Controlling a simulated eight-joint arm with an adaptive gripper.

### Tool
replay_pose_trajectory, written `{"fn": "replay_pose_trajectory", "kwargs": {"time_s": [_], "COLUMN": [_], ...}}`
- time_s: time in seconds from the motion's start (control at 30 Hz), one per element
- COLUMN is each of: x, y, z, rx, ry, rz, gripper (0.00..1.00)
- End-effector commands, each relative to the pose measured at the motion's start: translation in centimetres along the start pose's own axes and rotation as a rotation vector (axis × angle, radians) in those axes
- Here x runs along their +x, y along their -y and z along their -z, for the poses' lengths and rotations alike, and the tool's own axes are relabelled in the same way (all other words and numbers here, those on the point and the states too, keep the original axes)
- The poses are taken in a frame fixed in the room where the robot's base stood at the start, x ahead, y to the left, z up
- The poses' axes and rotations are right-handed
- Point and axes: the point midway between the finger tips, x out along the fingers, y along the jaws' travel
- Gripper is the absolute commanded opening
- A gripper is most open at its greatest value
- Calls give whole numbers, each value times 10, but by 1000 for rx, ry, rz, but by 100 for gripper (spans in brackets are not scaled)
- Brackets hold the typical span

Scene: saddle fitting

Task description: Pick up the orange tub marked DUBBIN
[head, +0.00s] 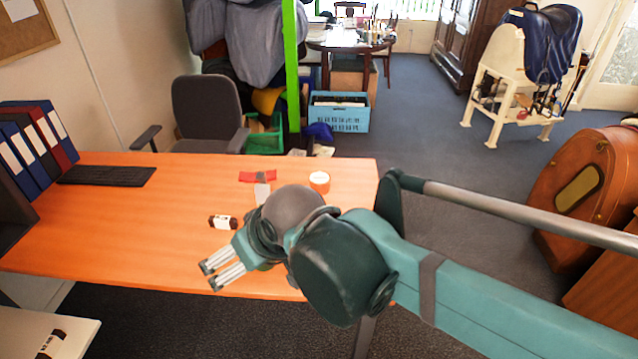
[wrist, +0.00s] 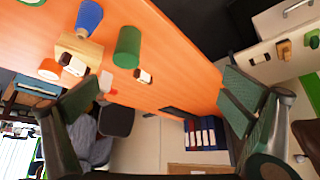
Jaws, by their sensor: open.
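An orange tub (head: 319,181) with a white patch stands near the far right part of the orange desk (head: 180,255). No lettering on it can be read. What looks like the same tub shows at the left of the wrist view (wrist: 50,69), beside a wooden block. My gripper (head: 211,275) is over the desk's front part, left of and nearer than the tub, well apart from it. In the wrist view my gripper (wrist: 160,85) has its fingers spread wide with nothing between them in its grasp.
A brown bottle (head: 222,222) lies beyond my gripper. A red item (head: 258,176) is left of the tub. The wrist view also shows a green cylinder (wrist: 127,46), a blue item (wrist: 88,18) and the wooden block (wrist: 78,50). Binders (head: 38,145) stand far left. The desk's left middle is clear.

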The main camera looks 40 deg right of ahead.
Motion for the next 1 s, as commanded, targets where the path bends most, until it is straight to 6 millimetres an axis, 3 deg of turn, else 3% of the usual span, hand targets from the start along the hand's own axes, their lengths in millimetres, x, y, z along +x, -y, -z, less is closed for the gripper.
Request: {"fn": "replay_pose_trajectory", "kwargs": {"time_s": [0.13, 0.4, 0.77, 1.0], "x": [0, 0, 0, 1], "y": [0, 0, -1, -8], "z": [0, 0, 1, 14], "rx": [0, 0, -4, -55], "ry": [0, 0, 1, 13], "rz": [0, 0, -1, -16], "gripper": [100, 68, 68, 68]}}
